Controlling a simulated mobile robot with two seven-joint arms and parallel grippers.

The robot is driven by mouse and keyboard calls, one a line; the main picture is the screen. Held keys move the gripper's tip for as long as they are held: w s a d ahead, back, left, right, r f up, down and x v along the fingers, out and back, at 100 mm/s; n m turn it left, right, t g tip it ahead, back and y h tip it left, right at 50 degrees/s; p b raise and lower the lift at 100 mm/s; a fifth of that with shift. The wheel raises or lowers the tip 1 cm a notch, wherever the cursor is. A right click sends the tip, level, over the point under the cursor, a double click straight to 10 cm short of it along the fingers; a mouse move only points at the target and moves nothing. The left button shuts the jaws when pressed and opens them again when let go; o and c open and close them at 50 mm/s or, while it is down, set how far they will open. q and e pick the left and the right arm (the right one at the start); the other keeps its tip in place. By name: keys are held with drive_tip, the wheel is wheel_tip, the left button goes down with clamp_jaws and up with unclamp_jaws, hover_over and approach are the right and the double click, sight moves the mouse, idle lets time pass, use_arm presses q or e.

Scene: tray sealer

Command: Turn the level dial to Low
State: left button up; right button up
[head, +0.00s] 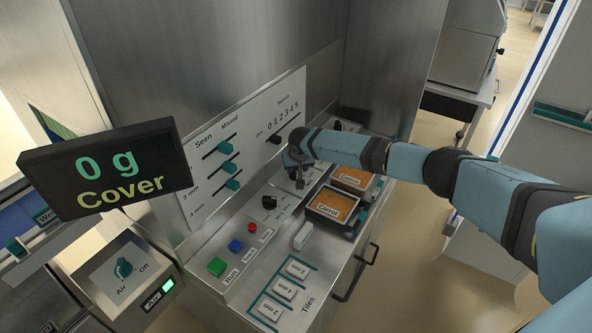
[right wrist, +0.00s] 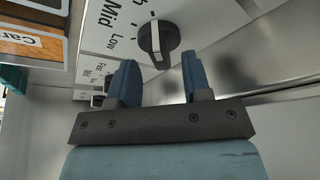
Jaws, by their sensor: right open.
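The level dial (right wrist: 160,42) is a black round knob with a raised grip and a white mark, on a white plate in the right wrist view. The words Mid and Low are printed on the plate to its left, with Low closest to the knob. I cannot tell for sure which word the mark points to. My right gripper (right wrist: 158,68) is open and empty, its two blue fingers a little below the knob in that view, apart from it. In the head view my right gripper (head: 297,172) is over the panel, and the dial cannot be made out there. My left gripper is not in view.
Carrot trays (head: 335,205) sit right of the gripper. A second black knob (head: 269,202) and green, blue and red buttons (head: 235,245) are on the panel. The slider board (head: 225,165) rises behind. A display (head: 105,178) reads 0 g Cover.

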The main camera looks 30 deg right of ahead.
drive_tip(key=shift+x, duration=0.9)
drive_tip(key=shift+c, duration=0.4)
clamp_jaws()
